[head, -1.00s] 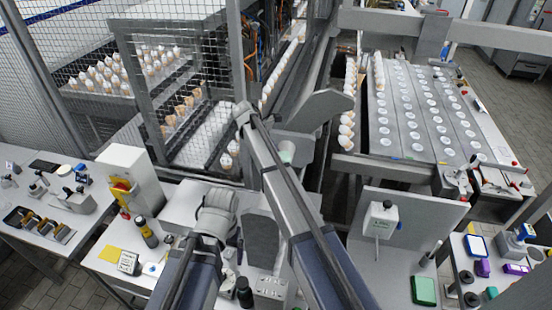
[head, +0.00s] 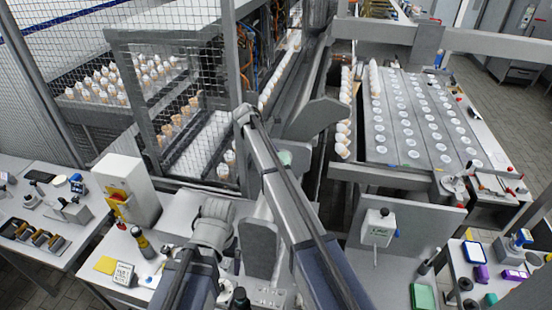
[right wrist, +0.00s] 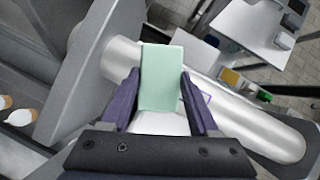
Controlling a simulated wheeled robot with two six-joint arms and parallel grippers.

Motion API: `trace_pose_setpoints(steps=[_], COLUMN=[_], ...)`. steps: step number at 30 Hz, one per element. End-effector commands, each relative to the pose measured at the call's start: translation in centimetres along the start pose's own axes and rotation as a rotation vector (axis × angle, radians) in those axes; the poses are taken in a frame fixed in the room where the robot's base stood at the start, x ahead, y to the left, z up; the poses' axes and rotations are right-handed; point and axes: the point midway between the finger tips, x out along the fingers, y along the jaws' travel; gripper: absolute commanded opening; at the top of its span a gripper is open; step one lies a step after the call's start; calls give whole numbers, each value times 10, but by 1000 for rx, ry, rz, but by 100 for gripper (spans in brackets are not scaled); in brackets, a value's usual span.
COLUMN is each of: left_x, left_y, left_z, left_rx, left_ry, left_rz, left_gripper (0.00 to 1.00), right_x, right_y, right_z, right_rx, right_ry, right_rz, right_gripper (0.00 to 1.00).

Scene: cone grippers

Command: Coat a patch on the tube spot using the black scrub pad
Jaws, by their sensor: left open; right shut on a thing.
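My right gripper (right wrist: 160,95) is shut on a pale green rectangular pad (right wrist: 162,75), held between its dark purple fingers. The pad's visible face is green; no black shows on it. A shiny silver tube (right wrist: 245,118) runs diagonally behind the pad in the right wrist view. A thin purple outline (right wrist: 206,98) lies on the tube just right of the fingers, partly hidden by them. I cannot tell whether the pad touches the tube. In the head view, a pale green bit (head: 285,157) shows beside my right arm. My left gripper (head: 234,262) is open, low in the middle, mostly hidden.
A tilted grey plate (right wrist: 92,65) stands close left of the pad. A wire mesh cage (head: 180,110) and rows of cones (head: 343,130) stand behind my arms. Side benches hold a white machine (head: 125,188), a bottle (head: 142,240) and a green block (head: 424,296).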

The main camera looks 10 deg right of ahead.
Motion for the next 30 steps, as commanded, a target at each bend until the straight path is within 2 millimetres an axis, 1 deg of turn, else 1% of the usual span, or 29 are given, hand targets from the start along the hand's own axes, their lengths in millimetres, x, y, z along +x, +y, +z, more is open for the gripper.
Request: trace_pose_setpoints(steps=[3, 8, 11, 22, 30], left_x=[3, 2, 2, 0, 0], left_y=[0, 0, 0, 0, 0], left_z=[0, 0, 0, 0, 0], left_rx=[0, 0, 0, 0, 0], left_ry=[0, 0, 0, 0, 0], left_rz=[0, 0, 0, 0, 0], left_gripper=[91, 91, 91, 91, 91], right_x=[3, 2, 1, -6, -7], right_y=[0, -2, -7, -35, -37], right_z=[-2, -2, -3, -12, -14], right_rx=[0, 0, -1, -1, 0], right_ry=[0, 2, 3, 3, 2], right_rz=[0, -1, -2, -3, -2], right_gripper=[16, 16, 17, 16, 16])
